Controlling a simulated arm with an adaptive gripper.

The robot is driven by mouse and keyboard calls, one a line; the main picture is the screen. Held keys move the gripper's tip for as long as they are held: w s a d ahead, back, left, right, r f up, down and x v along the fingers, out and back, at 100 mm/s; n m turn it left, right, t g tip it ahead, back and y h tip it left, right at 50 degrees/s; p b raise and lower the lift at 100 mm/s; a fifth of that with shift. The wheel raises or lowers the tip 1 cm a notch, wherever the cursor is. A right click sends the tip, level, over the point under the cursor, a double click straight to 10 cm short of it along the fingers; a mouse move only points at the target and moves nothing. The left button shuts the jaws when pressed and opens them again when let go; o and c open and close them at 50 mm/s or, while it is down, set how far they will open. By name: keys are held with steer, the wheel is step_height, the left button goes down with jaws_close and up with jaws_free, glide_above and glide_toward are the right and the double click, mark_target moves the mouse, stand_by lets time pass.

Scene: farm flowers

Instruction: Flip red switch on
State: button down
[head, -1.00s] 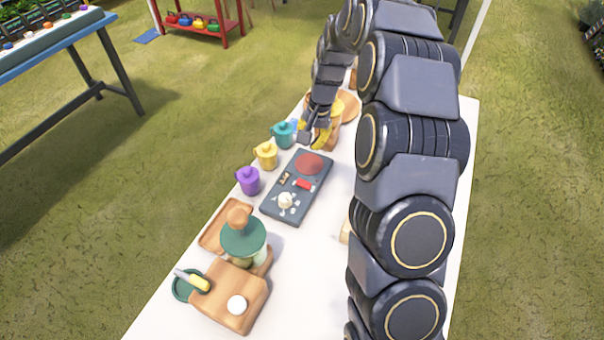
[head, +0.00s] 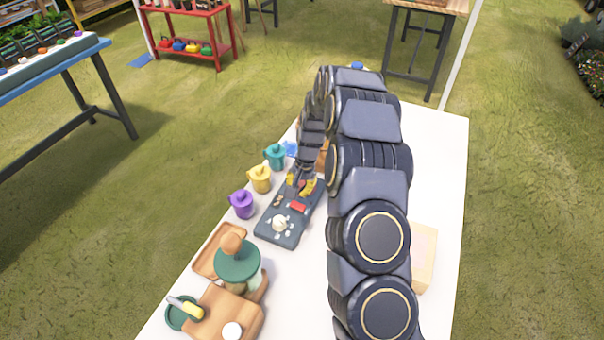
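A dark grey panel (head: 264,227) lies on the white table in the head view. A small red switch (head: 298,207) sits near its middle; whether it is on or off is too small to tell. A white knob (head: 279,223) is at the panel's near end. A red disc at the far end is mostly hidden by my gripper. My gripper (head: 299,187) points down over the panel's far part, just beyond the red switch. Its yellow-marked fingertips stand apart with nothing seen between them. Contact with the panel cannot be told.
A teal mug (head: 275,156), a yellow mug (head: 260,178) and a purple mug (head: 241,204) line the panel's left side. A green-topped jar (head: 238,261) and wooden board (head: 222,311) stand nearer. A pale block (head: 424,257) is at right, beside my arm.

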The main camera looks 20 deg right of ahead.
mark_target(296, 202)
steer(key=shift+w+a+f, duration=0.15)
steer(key=shift+f, duration=1)
steer(key=shift+w+a+f, duration=0.1)
steer(key=shift+w+f, duration=0.05)
steer(key=shift+f, duration=0.95)
